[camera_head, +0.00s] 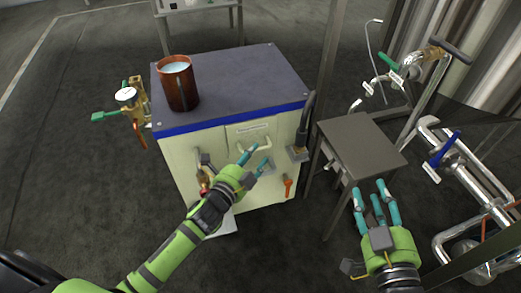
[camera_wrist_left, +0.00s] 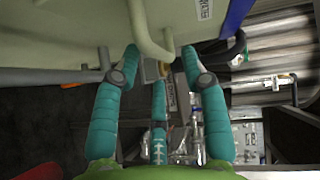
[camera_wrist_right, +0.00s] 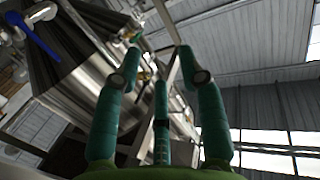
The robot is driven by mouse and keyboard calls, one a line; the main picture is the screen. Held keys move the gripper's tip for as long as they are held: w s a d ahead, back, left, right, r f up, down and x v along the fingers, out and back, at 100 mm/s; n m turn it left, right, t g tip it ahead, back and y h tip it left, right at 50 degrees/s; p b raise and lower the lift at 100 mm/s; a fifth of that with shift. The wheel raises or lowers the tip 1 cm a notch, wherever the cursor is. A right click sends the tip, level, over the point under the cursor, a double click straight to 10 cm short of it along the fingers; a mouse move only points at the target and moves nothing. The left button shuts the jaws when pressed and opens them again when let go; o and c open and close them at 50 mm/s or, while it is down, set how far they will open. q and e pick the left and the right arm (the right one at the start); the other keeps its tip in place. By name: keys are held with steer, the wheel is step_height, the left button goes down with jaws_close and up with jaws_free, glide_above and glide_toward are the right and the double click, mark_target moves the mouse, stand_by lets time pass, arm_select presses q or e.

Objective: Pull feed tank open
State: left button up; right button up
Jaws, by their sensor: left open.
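A pale cabinet (camera_head: 185,160) with a dark top and blue edge stands at the centre of the head view; I cannot read which part is labelled feed tank. A pale curved handle (camera_head: 254,147) is on its front, under a small label plate. My left gripper (camera_head: 255,160) is open in front of this handle. In the left wrist view the handle (camera_wrist_left: 150,42) passes between the spread fingertips, and no grip on it shows. My right gripper (camera_head: 377,195) looks open and empty beside the small grey table, its fingers pointing up; it also shows in the right wrist view (camera_wrist_right: 157,50).
A brown pot (camera_head: 177,84) with pale liquid stands on the cabinet top. A pressure gauge with valves (camera_head: 126,96) is on its left side. A small grey table (camera_head: 360,147) and steel pipes with a blue-handled valve (camera_head: 445,150) are at the right. Floor at left is clear.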

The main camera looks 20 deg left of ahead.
mark_target(260, 148)
arm_select(q)
steer(key=b+x, duration=0.1)
steer(key=x, duration=0.2)
steer(key=shift+w+d, duration=0.1)
steer(key=shift+w, duration=0.3)
arm_select(e)
step_height(260, 148, up, 7)
steer(key=a+t+y, duration=0.1)
steer(key=t+y, duration=0.1)
steer(key=t, duration=0.1)
steer(key=shift+s+a+f+n+y, duration=0.2)
steer(key=shift+s+a+n+y, duration=0.15)
steer(key=shift+s+n, duration=0.1)
arm_select(q)
jaws_close()
